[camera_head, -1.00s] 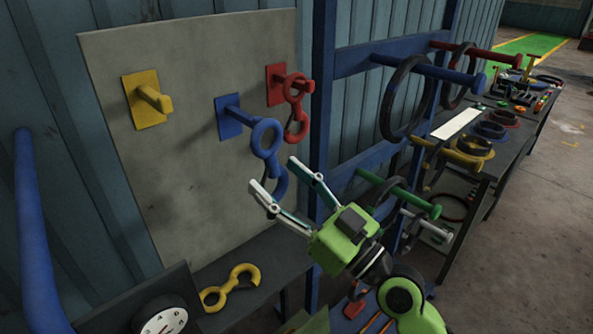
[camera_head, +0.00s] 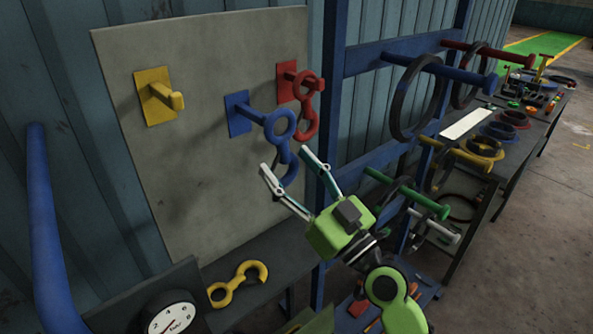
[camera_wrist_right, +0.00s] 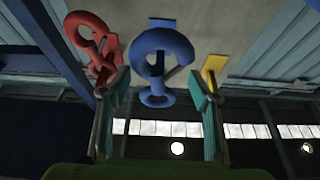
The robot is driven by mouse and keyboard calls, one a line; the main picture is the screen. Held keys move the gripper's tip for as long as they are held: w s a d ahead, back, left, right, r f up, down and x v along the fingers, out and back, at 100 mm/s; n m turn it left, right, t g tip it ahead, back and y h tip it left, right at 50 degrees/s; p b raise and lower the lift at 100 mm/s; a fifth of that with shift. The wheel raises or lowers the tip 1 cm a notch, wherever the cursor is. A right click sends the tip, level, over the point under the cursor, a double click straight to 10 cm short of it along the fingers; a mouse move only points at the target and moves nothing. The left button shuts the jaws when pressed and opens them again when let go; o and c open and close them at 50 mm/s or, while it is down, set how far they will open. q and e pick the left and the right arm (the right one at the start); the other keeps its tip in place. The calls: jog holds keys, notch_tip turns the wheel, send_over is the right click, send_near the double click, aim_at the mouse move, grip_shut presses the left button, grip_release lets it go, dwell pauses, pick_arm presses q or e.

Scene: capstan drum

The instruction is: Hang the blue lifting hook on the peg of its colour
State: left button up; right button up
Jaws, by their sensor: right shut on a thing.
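The blue lifting hook (camera_head: 281,126) is at the outer end of the blue peg (camera_head: 250,111) on the grey board. Its ring overlaps the peg tip; I cannot tell whether the peg passes through it. My right gripper (camera_head: 287,161) is shut across the hook, one finger on each side of its lower part. In the right wrist view the hook (camera_wrist_right: 163,50) shows between and beyond the fingers (camera_wrist_right: 160,92), and contact is hard to see. My left gripper is out of view.
A red hook (camera_head: 305,118) hangs on the red peg (camera_head: 288,73), close to the right. The yellow peg (camera_head: 170,99) is bare. A yellow hook (camera_head: 236,286) lies on the dark shelf (camera_head: 285,265) below. A blue rack (camera_head: 329,110) with rings stands to the right.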

jog(key=w+a+f+b, duration=0.1)
jog(key=w+a+b, duration=0.1)
jog(key=w+a, duration=0.2)
jog(key=shift+w+a, duration=0.35)
jog(key=shift+w, duration=0.9)
dwell(0.6)
